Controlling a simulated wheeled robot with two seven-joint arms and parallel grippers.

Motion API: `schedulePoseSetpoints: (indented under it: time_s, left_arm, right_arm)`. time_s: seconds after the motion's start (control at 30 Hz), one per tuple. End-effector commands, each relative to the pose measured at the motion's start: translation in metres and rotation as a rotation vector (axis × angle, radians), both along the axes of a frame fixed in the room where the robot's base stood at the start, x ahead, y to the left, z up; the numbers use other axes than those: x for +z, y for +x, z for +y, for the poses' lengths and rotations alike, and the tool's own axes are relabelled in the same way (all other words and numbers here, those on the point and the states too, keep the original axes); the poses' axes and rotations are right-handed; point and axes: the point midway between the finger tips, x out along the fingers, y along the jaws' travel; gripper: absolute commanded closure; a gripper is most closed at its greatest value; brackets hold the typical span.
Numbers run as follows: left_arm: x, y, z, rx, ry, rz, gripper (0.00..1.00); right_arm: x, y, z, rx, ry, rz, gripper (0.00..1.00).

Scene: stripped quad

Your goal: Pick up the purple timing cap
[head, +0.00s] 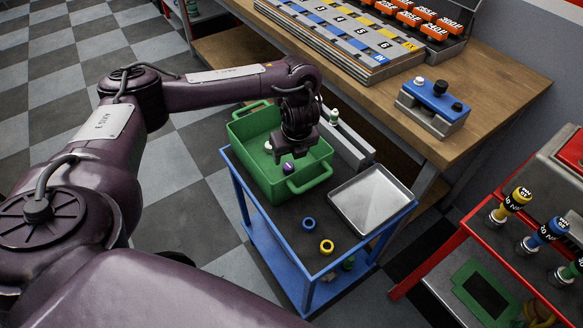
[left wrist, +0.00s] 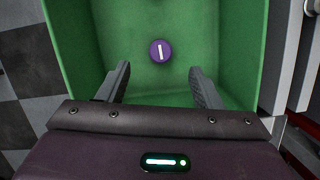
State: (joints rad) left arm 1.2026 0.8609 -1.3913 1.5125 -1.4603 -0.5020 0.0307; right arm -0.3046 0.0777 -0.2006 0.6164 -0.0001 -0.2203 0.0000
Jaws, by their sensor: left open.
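The purple timing cap (head: 288,167) lies inside the green bin (head: 318,181) on the blue cart. In the left wrist view the cap (left wrist: 160,50) is a round purple disc with a white bar on top, lying on the floor of the bin (left wrist: 230,50). My left gripper (head: 294,158) is over the bin, close to the cap. In the left wrist view its two fingers (left wrist: 157,85) are spread apart with nothing between them, and the cap shows just beyond the fingertips, roughly centred. A whitish item (head: 268,147) is partly hidden in the bin. My right gripper is not in view.
On the cart top (head: 270,215) are a blue ring (head: 308,224), a yellow ring (head: 326,247) and an empty metal tray (head: 372,199). The bin's walls and handles surround the cap. A wooden bench (head: 485,95) stands behind, and a red rack (head: 440,245) is at right.

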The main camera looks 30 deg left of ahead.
Motion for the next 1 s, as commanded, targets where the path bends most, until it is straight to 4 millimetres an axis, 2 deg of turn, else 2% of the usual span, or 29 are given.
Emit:
schedulePoseSetpoints:
  time_s: [0.03,0.4,0.53,0.77,0.83,1.0]
  left_arm:
    - [-0.010,0.000,0.001,0.001,-0.001,0.002,0.41]
    - [-0.058,0.011,0.010,0.002,-0.002,0.003,0.41]
    - [-0.067,0.013,0.014,0.001,0.000,0.002,0.41]
    - [-0.066,0.014,0.014,0.000,-0.001,0.001,0.41]
    - [-0.066,0.013,0.014,0.000,-0.001,0.001,0.46]
    - [-0.066,0.014,0.014,0.000,-0.001,0.001,0.68]
  right_arm:
    - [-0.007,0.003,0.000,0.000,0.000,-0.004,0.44]
    - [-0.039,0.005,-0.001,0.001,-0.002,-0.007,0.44]
    - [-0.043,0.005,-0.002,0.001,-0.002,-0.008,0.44]
    - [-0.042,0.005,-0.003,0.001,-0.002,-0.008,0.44]
    - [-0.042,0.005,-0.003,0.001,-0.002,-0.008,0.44]
    - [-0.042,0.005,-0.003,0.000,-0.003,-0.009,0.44]
